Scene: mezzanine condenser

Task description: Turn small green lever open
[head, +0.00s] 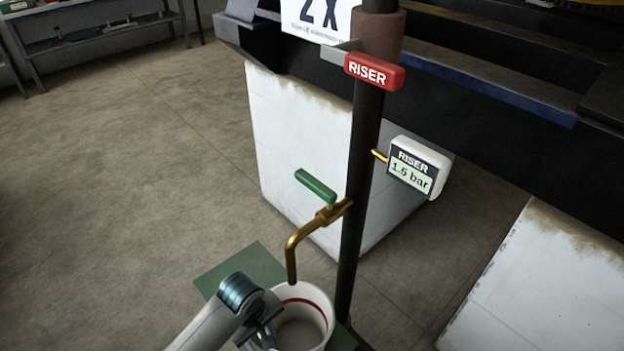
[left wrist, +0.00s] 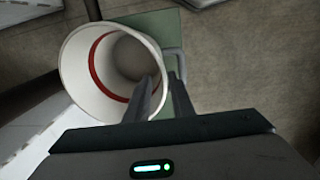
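The small green lever (head: 316,186) sits on top of a brass tap (head: 330,212) on the dark riser pipe (head: 361,180). It points up and to the left, at an angle to the tap body. The tap's bent spout (head: 292,262) points down over a white bucket (head: 301,302) with a red band. My left gripper (head: 264,330) is low at the bucket's left side. In the left wrist view the bucket (left wrist: 88,82) is at its fingers (left wrist: 163,85), one across the rim and one outside near a grey handle. Whether they grip is unclear. My right gripper is not in view.
A red RISER handle (head: 374,71) is higher on the pipe. A RISER gauge (head: 418,168) reading 1.5 bar sticks out to its right. A green platform (head: 228,268) lies under the bucket. White blocks (head: 300,140) stand behind; the floor at left is clear.

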